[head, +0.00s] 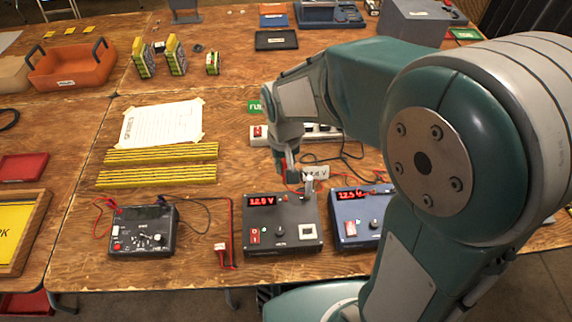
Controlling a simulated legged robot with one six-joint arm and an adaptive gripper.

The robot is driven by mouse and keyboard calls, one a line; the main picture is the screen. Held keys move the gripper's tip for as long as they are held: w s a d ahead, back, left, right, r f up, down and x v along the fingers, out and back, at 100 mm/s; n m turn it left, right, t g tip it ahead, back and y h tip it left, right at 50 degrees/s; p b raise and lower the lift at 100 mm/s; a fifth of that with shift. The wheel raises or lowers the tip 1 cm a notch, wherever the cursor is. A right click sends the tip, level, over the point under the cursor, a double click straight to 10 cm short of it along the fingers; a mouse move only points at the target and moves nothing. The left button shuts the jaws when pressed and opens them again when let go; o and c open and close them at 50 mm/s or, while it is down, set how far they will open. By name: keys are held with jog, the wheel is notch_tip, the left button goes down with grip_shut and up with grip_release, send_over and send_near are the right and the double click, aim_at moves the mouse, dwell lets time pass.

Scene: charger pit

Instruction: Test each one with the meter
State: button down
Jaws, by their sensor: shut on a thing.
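A black meter (126,240) with a dial and red and black leads lies at the front left of the table. A dark grey box (283,240) with a red display that seems to read 12.0 V stands at the front middle. A blue box (352,225) with a similar red display stands to its right, partly hidden by my arm. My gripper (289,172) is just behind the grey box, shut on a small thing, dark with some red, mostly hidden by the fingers. I cannot tell whether that thing touches anything.
Yellow-and-black strips (160,154) and a taped paper sheet (163,123) lie left of my gripper. A white power strip (259,135) with dark cables is behind it. Several yellow-green packs (175,55) and an orange bin (72,66) stand farther back. A red lead (231,235) lies beside the grey box.

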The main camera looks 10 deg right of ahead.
jog(key=shift+f, duration=2.95)
jog(key=shift+s+d+f, duration=0.1)
jog(key=shift+f, duration=0.75)
dwell(0.4)
jog(key=c, duration=0.5)
grip_release()
jog(key=shift+c, duration=0.2)
jog(key=shift+o, duration=0.3)
jog(key=shift+o, duration=1.4)
